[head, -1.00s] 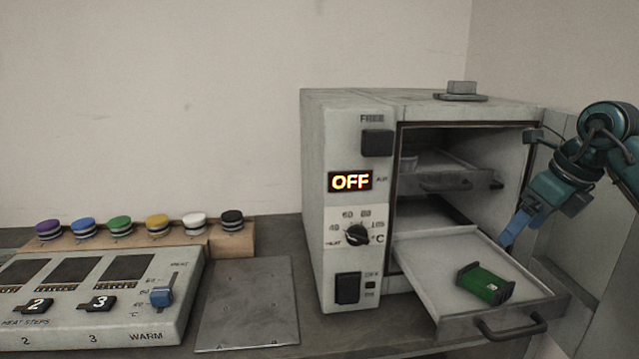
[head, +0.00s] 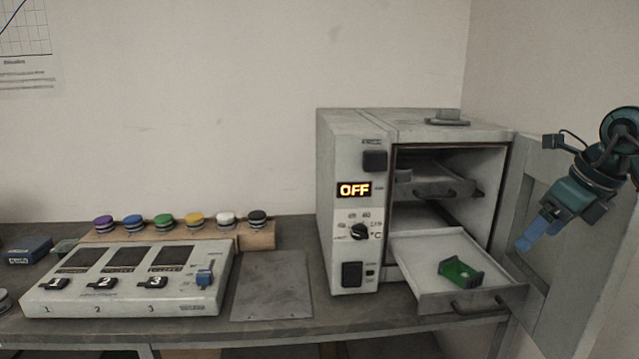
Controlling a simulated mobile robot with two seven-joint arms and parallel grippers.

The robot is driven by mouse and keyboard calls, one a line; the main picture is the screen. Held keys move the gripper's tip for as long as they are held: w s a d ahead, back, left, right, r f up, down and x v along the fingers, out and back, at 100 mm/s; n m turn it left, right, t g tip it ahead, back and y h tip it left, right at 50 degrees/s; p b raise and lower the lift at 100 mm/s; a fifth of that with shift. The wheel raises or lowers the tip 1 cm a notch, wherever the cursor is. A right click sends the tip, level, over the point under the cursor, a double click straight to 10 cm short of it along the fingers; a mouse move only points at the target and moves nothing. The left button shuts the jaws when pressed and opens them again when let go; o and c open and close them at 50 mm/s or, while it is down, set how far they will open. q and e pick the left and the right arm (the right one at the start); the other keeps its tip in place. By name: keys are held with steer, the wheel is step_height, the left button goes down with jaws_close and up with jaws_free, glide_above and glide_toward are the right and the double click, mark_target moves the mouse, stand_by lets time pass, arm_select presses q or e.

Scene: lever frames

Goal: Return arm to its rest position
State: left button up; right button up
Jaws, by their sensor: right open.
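My right gripper (head: 532,237) is at the right side of the head view. It is open, with blue fingers pointing down and left, in front of the swung-open oven door (head: 553,200). It is apart from the pulled-out lower tray (head: 415,262) and holds nothing. A green block with dark ends (head: 460,271) lies on that tray. The oven (head: 337,140) stands at the middle right, and its display (head: 354,190) reads OFF. My left gripper is out of view.
A control panel (head: 215,255) with numbered switches and a blue slider stands on the left of the bench. Several coloured knobs sit on a wooden rack (head: 262,240) behind it. A bare metal plate (head: 272,285) lies beside the panel. An upper tray (head: 440,184) is inside the oven.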

steer(key=a+f+n+g+y, duration=0.1)
steer(key=a+f+y, duration=0.35)
steer(key=a, duration=0.45)
steer(key=a+f+n+y, duration=0.1)
steer(key=a+f+y, duration=0.3)
steer(key=a, duration=0.5)
steer(key=s+a+f+m+t+y+p, duration=0.1)
steer(key=s+a+f+m+t+y, duration=0.15)
steer(key=a+m+y, duration=0.2)
steer(key=s+a+f+m+t+y, duration=0.1)
steer(key=s+a+m+y, duration=0.25)
steer(key=a+m, duration=0.2)
steer(key=s+d+f+m+t+h, duration=0.2)
steer(key=f+m+t+h, duration=0.35)
steer(key=m, duration=0.55)
steer(key=s+d+f+m+t+h, duration=0.2)
steer(key=f+m+t+h, duration=0.4)
steer(key=m, duration=0.5)
arm_select(q)
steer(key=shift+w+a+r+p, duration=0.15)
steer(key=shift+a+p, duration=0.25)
steer(key=shift+p, duration=0.2)
arm_select(e)
steer(key=s+f+m+g+h, duration=0.3)
steer(key=s+f+m+g, duration=0.4)
steer(key=s+f, duration=0.5)
step_height(320, 180, down, 2)
steer(key=shift+s+d+m+h, duration=0.3)
steer(key=shift+d+m+h, duration=0.1)
steer(key=shift+m, duration=0.3)
